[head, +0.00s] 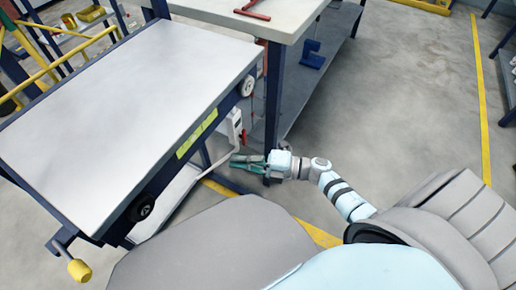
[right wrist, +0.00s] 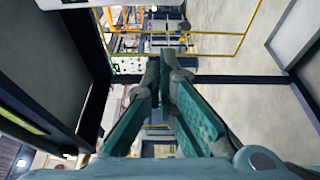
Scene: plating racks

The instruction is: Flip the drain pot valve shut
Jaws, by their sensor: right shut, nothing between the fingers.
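I cannot clearly make out a drain pot valve in either view. A small white box (head: 232,125) with a dark and red detail is beside the table leg in the head view, and a pale pipe or cable runs down from it. My right gripper (head: 236,159) is just below this box, with its teal fingers pointing left. In the right wrist view the fingertips (right wrist: 164,62) meet, shut and empty. My left gripper is in neither view.
A cart with a white top (head: 120,90) and a yellow label stands left of my right gripper. A workbench (head: 265,15) with a dark blue leg (head: 273,95) stands behind it. A yellow floor line (head: 325,238) passes below. Open floor lies to the right.

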